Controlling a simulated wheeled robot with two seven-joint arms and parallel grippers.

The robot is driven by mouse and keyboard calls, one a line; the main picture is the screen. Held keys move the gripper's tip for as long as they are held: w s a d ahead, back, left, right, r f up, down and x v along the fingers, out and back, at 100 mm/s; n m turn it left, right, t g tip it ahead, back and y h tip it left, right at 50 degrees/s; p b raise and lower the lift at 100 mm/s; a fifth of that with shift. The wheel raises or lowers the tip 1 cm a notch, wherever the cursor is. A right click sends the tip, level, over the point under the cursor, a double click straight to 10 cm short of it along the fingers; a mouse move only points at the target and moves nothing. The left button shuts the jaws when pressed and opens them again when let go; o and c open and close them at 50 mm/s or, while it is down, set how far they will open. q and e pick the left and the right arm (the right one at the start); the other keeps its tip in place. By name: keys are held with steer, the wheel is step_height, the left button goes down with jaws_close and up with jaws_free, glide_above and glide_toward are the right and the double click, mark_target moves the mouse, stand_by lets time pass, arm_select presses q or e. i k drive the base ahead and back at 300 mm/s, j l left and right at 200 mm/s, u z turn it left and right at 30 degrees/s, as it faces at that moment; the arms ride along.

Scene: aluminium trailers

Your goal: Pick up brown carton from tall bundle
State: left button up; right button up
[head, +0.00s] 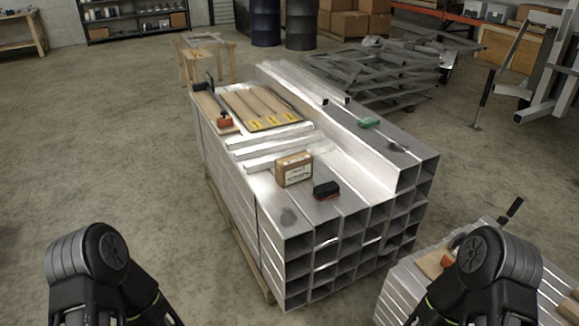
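The brown carton (294,170) is a small box with a white label on its front. It stands on top of the tall bundle (270,218) of square aluminium tubes, near the middle of the picture. Both of my arms come in at the bottom of the head view, one at the left and one at the right, well short of the carton. My gripper fingers are below the picture edge, so neither gripper shows.
A black and red block (326,190) lies just right of the carton. A raised tube row (385,140) runs along the bundle's right side, with a green item (369,123) on it. A lower bundle (398,292) stands at bottom right. Floor to the left is clear.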

mark_target(291, 169)
steer(key=z, duration=0.5)
steer(key=i+j+z, duration=0.15)
steer(key=j+z, duration=0.2)
steer(key=z, duration=0.15)
steer(key=i+j+z, duration=0.1)
steer(key=j+z, duration=0.65)
steer(key=z, duration=0.2)
steer(key=j+z, duration=0.1)
steer(key=j, duration=0.45)
steer(key=k+j, duration=0.1)
steer(key=j, duration=0.45)
steer(key=k+j+z, duration=0.15)
steer(key=j, duration=0.4)
steer(key=j+z, duration=0.1)
steer(key=j, duration=0.5)
